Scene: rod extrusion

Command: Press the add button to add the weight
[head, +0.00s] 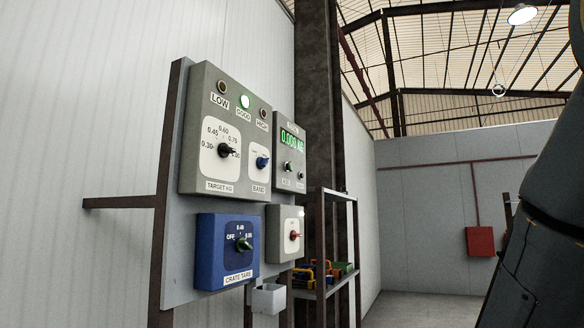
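A grey panel board (182,270) carries several control boxes on the left. The weight display box (301,157) reads 0.000 KG in green (291,139); a small black knob (288,167) and small labels too fine to read sit below. I cannot tell which control is the add button. A blue CRATE TARE box (210,255) has a knob. My gripper is out of view.
A pale box with a red-tipped knob (294,236) is at lower right of the board, above a small white bin (269,298). A dark metal rack (324,230) with coloured bins (305,276) stands behind. My dark arm fills the right edge. Open floor (420,308) lies between.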

